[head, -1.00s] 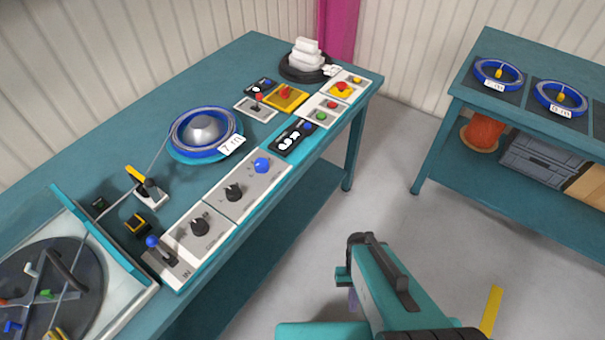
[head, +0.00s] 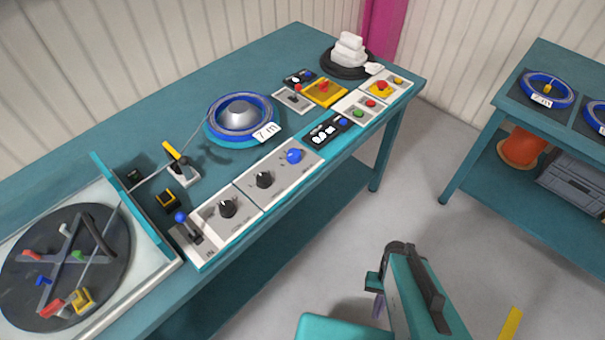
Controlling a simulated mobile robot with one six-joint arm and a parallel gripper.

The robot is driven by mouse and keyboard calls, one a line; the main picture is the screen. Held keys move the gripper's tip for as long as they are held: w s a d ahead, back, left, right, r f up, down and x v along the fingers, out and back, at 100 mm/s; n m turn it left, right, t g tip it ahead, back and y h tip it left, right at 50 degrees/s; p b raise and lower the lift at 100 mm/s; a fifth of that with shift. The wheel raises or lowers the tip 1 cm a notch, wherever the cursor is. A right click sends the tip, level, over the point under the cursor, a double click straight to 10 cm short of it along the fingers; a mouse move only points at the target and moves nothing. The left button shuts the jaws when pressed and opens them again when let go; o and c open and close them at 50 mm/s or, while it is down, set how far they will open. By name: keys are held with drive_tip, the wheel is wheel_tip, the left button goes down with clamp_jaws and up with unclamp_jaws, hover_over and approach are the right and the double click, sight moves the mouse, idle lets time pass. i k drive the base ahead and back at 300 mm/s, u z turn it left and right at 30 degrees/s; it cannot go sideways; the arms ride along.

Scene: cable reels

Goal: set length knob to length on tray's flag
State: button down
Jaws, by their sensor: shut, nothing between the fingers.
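A blue ring-shaped reel (head: 212,122) with a grey domed centre sits on a round teal tray (head: 212,140) on the bench. A white flag (head: 267,132) at its right edge reads "7 m". Along the front edge, a grey panel (head: 245,209) carries a black knob (head: 227,208), a second black knob (head: 264,180) and a blue knob (head: 293,156). I cannot read which is the length knob or their scale marks. A dark display (head: 325,132) with white digits lies beyond them; its digits are too small to read surely. My gripper is not visible; only my arm shows, right of the bench.
A turntable (head: 112,228) with coloured clips stands at the left, a cable running from it towards the reel. A blue-topped lever (head: 181,217) rises by the panel's near end. Several buttons and a black coil (head: 331,69) lie beyond. A second bench (head: 540,60) holds blue reels.

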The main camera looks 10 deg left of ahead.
sight(294, 156)
drive_tip(key=z, duration=0.5)
drive_tip(key=k, duration=1.45)
drive_tip(key=u, duration=0.95)
drive_tip(key=i, duration=0.95)
drive_tip(key=u, duration=0.05)
